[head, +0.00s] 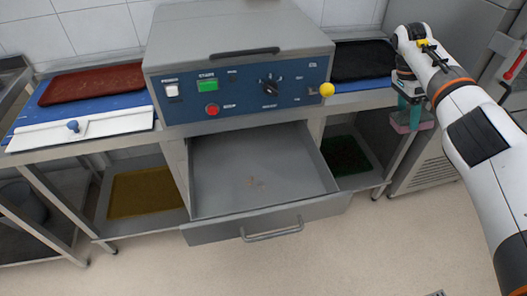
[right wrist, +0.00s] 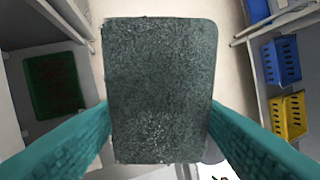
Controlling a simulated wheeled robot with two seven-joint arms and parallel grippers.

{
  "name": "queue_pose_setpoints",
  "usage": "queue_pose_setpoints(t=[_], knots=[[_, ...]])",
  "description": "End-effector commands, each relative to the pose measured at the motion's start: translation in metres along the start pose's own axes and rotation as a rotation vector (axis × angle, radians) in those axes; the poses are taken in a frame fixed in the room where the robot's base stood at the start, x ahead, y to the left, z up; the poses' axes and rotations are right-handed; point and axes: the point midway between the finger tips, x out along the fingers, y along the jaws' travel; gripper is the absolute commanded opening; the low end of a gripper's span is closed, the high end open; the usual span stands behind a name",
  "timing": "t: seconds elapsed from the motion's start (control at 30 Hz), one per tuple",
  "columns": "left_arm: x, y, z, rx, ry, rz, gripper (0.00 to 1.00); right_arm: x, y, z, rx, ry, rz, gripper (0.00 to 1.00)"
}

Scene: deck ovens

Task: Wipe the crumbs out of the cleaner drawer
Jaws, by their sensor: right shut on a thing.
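The cleaner drawer (head: 225,165) is pulled out below the blue-fronted machine (head: 245,88). My right gripper (head: 410,112) is raised to the right of the drawer, with teal fingers. It is shut on a sponge, whose pinkish side (head: 400,126) shows below the fingers in the head view. In the right wrist view the sponge's dark green rough face (right wrist: 160,90) fills the space between the fingers. My left gripper is not in view.
The drawer's front handle (head: 272,231) faces the open floor (head: 330,255). A red tray (head: 95,83) and a white board (head: 85,130) lie on the left worktop. A black tray (head: 362,60) lies on the right one. Blue (right wrist: 281,60) and yellow (right wrist: 289,116) baskets show in the right wrist view.

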Motion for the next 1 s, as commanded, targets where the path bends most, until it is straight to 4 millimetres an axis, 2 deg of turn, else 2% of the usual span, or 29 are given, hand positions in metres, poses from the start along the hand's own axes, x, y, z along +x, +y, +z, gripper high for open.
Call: queue_pose_setpoints(t=[0.27,0.3,0.87,1.0], knots=[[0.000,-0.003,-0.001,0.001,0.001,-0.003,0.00,0.002,-0.002,0.017,0.079,0.022,-0.013,0.39],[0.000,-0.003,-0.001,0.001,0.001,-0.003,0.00,0.004,-0.005,0.026,0.116,0.029,-0.019,0.39],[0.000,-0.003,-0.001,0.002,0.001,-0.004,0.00,0.010,-0.010,0.039,0.179,0.038,-0.025,0.39],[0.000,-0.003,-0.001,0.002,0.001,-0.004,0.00,0.019,-0.015,0.049,0.249,0.063,-0.033,0.39]])
